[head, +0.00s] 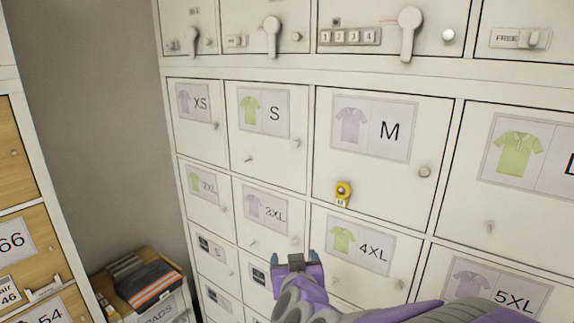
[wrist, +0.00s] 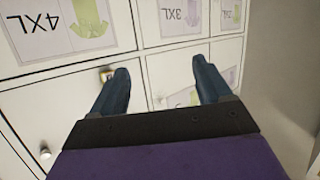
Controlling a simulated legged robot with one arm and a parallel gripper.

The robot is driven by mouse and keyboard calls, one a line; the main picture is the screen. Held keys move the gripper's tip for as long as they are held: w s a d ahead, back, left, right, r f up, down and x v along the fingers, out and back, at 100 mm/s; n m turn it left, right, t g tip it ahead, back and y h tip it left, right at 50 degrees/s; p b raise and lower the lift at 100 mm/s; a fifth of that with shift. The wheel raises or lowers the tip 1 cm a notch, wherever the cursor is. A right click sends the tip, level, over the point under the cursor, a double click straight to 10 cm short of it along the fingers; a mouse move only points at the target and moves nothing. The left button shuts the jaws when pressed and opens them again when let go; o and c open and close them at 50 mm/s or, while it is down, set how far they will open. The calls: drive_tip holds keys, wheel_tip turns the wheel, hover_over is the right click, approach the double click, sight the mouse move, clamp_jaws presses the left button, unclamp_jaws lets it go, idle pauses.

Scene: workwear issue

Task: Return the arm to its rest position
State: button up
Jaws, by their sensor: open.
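My gripper (head: 297,262) is at the bottom middle of the head view, at the end of my purple and grey arm. It is in front of the locker doors, near the 3XL and 4XL labels. In the wrist view my gripper (wrist: 160,85) shows two dark blue fingers spread wide apart with nothing between them. The wrist view looks upside down, with the 4XL label (wrist: 65,25) at upper left and the 3XL label (wrist: 186,22) at upper middle.
White lockers (head: 395,190) with size labels fill the wall. Levers (head: 410,30) stick out above. Folded dark and orange items (head: 145,283) lie on a box at lower left. Wooden numbered lockers (head: 15,160) stand at far left.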

drive_tip(key=s+f+n+g+y+b, duration=0.25)
drive_tip(key=s+f+g+b, duration=0.5)
drive_tip(key=s+f, duration=0.7)
drive_tip(key=s+d+f+m+g+h+b, duration=0.1)
drive_tip(key=s+d+f+g+b, duration=0.1)
drive_tip(key=s, duration=0.5)
drive_tip(key=s+d+f+m+g+h+b, duration=0.1)
drive_tip(key=s+d+f+g+b, duration=0.1)
drive_tip(key=s+d+f+g, duration=0.2)
drive_tip(key=s+d+f+m+g+h+b, duration=0.1)
drive_tip(key=s+d+f+g+b, duration=0.1)
drive_tip(key=s, duration=0.8)
drive_tip(key=d+f+g, duration=0.1)
drive_tip(key=d+f, duration=0.1)
drive_tip(key=d, duration=0.1)
drive_tip(key=shift+s+d+f+m, duration=0.15)
drive_tip(key=shift+s+d+m, duration=0.2)
drive_tip(key=shift+c, duration=0.4)
